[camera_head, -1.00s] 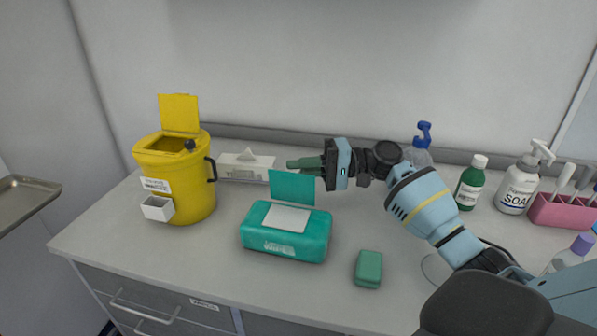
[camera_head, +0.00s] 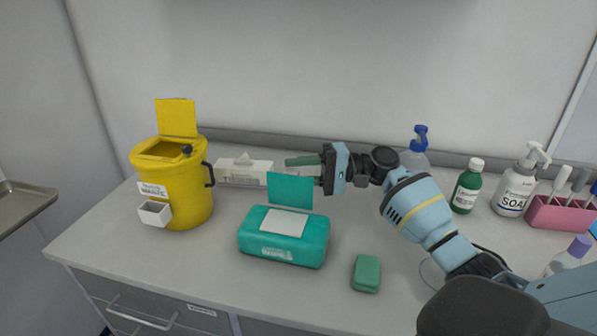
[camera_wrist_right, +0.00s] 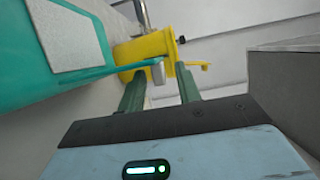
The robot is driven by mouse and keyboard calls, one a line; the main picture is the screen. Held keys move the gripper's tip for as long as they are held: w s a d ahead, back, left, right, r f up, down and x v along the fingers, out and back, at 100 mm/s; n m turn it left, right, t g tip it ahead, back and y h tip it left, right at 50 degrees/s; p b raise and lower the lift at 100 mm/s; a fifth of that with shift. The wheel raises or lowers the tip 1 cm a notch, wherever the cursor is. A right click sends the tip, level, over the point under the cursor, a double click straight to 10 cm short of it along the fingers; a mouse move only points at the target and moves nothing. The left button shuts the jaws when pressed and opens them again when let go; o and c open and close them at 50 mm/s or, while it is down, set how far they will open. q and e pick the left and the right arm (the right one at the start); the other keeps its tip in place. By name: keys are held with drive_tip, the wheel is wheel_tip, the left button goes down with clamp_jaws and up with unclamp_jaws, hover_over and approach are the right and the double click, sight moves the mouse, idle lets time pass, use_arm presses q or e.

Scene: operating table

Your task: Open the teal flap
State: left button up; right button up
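The teal wipes pack (camera_head: 284,247) lies on the counter with a pale panel on its top. Its teal flap (camera_head: 290,191) stands upright at the pack's back edge. In the right wrist view the pack (camera_wrist_right: 30,50) is at the left, and the flap (camera_wrist_right: 75,84) shows nearly edge-on, reaching toward one finger. My right gripper (camera_head: 305,170) is behind and above the flap, with its fingers apart and nothing between them. The flap partly hides the lower finger. The wrist view also shows the two green fingers (camera_wrist_right: 160,88) spread. My left gripper is not in view.
A yellow waste bin (camera_head: 190,205) with a raised lid stands left of the pack. A white tissue box (camera_head: 243,173) is behind it. A green block (camera_head: 367,273) lies to the right. Bottles, including a green one (camera_head: 468,187), stand farther right. The front left counter is clear.

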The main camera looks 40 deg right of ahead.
drive_tip(key=shift+d, duration=0.15)
drive_tip(key=b+v, duration=0.1)
drive_tip(key=v, duration=0.6)
drive_tip(key=shift+d+b, duration=0.25)
drive_tip(key=shift+b, duration=0.1)
drive_tip(key=shift+s, duration=0.15)
